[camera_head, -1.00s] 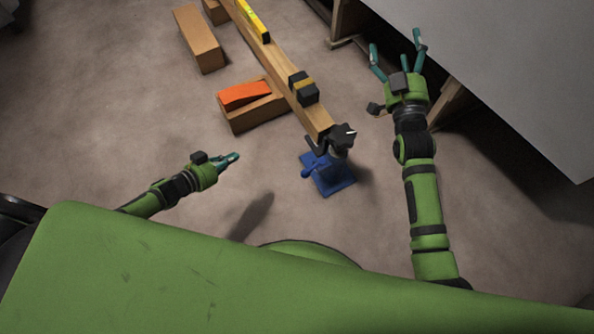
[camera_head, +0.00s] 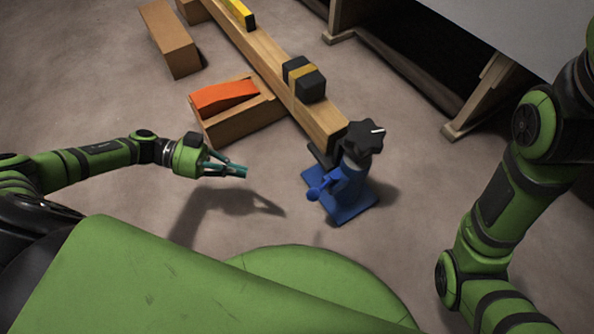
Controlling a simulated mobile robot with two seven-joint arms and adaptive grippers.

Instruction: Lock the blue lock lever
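The blue lock lever (camera_head: 325,185), a short arm with a round ball end, sticks out to the left from a blue stand (camera_head: 352,211) on the floor. A black star-shaped knob (camera_head: 362,141) sits on top of the stand beside the beam's near end. My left gripper (camera_head: 246,172) is left of the lever, with a clear gap between them. Its teal fingers come together at the tips, with nothing seen between them. My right arm is at the right edge; its gripper is out of the picture.
A long wooden beam (camera_head: 272,68) carries a black and yellow block (camera_head: 305,80) and a yellow level (camera_head: 240,13). An orange wedge (camera_head: 224,97) rests on a wooden block (camera_head: 242,121). A table (camera_head: 500,30) stands at upper right. Floor near the lever is clear.

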